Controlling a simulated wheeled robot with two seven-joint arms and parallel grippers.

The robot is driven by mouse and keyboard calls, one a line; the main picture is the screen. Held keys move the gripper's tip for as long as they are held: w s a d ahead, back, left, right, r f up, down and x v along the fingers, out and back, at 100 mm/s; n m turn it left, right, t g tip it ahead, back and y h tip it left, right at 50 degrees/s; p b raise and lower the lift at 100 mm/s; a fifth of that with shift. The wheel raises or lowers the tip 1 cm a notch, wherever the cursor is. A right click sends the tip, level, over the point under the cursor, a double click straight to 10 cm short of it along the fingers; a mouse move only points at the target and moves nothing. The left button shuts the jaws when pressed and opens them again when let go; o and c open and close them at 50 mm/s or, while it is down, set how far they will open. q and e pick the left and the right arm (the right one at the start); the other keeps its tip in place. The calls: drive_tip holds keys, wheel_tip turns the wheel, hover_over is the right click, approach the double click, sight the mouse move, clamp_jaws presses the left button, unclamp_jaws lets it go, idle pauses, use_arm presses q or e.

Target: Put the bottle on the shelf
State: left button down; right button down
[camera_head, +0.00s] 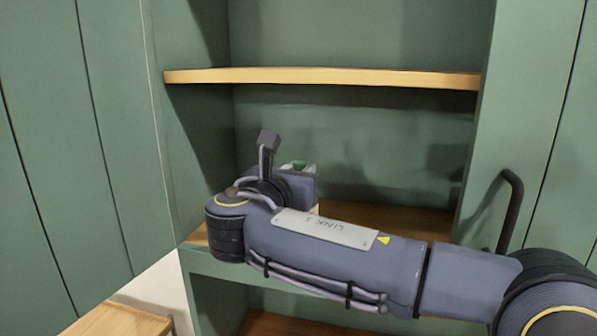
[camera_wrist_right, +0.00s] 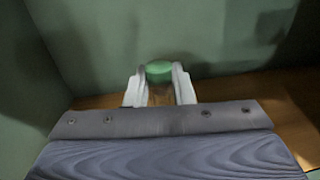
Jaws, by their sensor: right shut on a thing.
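In the right wrist view, the bottle (camera_wrist_right: 159,72) shows its green top between the two pale fingers of my right gripper (camera_wrist_right: 160,88), which is shut on it. In the head view, my right arm crosses from the lower right and reaches into the green shelf unit, over the lower wooden shelf (camera_head: 385,217). There the right gripper is mostly hidden behind its wrist, and only a bit of the bottle's green (camera_head: 297,165) shows. The bottle's base is hidden, so I cannot tell whether it touches the shelf. My left gripper is not in view.
An upper wooden shelf board (camera_head: 320,77) runs above my right arm. Green side walls (camera_head: 190,130) bound the opening. A dark door handle (camera_head: 511,205) stands out at the right. A wooden surface (camera_head: 118,321) is at the lower left. The lower shelf has free room at the right.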

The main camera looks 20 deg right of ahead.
drive_tip(key=shift+f, duration=0.1)
drive_tip(key=c, duration=1.3)
unclamp_jaws()
drive_tip(key=shift+o, duration=0.2)
drive_tip(key=shift+s+a, duration=0.2)
drive_tip(key=shift+a, duration=0.05)
drive_tip(key=p+v, duration=0.2)
drive_tip(key=v, duration=0.9)
drive_tip(key=shift+s, duration=0.15)
